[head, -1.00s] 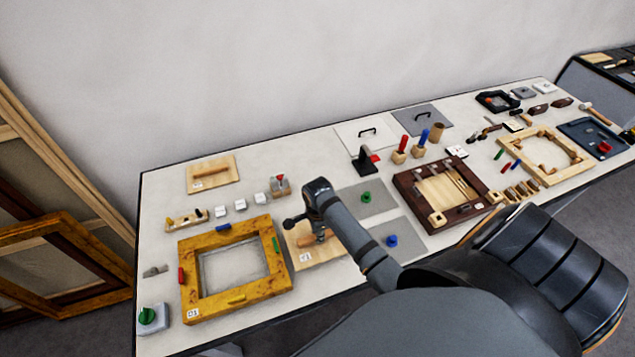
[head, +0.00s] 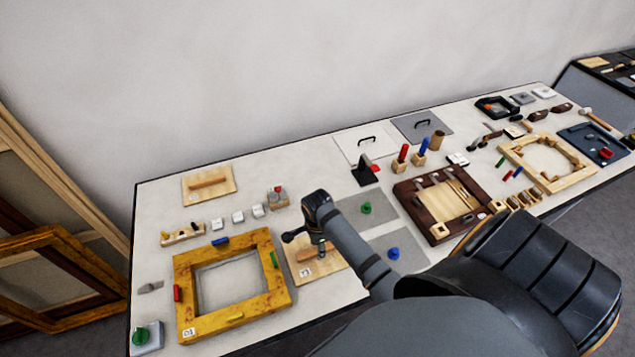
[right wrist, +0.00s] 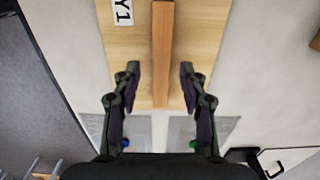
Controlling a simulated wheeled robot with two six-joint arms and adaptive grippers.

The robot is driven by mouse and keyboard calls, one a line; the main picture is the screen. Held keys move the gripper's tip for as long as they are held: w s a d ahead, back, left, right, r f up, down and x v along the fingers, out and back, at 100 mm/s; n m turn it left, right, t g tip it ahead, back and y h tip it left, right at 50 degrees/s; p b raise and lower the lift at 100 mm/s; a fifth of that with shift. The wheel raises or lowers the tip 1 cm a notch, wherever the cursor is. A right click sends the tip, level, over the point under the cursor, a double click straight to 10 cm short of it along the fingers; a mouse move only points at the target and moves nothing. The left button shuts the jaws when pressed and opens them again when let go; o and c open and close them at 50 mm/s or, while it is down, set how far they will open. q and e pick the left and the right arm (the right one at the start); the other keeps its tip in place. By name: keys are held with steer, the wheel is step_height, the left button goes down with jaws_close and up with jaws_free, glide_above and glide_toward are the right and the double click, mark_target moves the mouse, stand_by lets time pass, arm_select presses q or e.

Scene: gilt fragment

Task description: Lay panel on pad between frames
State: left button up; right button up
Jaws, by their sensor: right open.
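A light wooden panel (head: 306,271) with a bar handle lies flat on the table, right of the yellow frame (head: 184,290). In the right wrist view the panel (right wrist: 205,35) has a label reading Y1. My right gripper (right wrist: 159,88) is open above it, one finger on each side of the wooden handle (right wrist: 162,45), with gaps. It also shows in the head view (head: 320,243), partly covering the panel. Two grey pads, one with a green knob (head: 366,208) and one with a blue knob (head: 393,253), lie between the panel and the dark brown frame (head: 411,209). My left gripper is out of view.
Another handled wooden panel (head: 222,177) lies at the back left. Small white blocks (head: 238,216) stand behind the yellow frame. A black stand (head: 364,170) and coloured-handled tools in wooden blocks (head: 419,160) stand behind the pads. A pale frame (head: 560,182) lies farther right.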

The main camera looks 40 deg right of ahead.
step_height(320, 180, up, 10)
steer(key=b, duration=0.1)
steer(key=shift+s, duration=0.1)
stand_by(0.4)
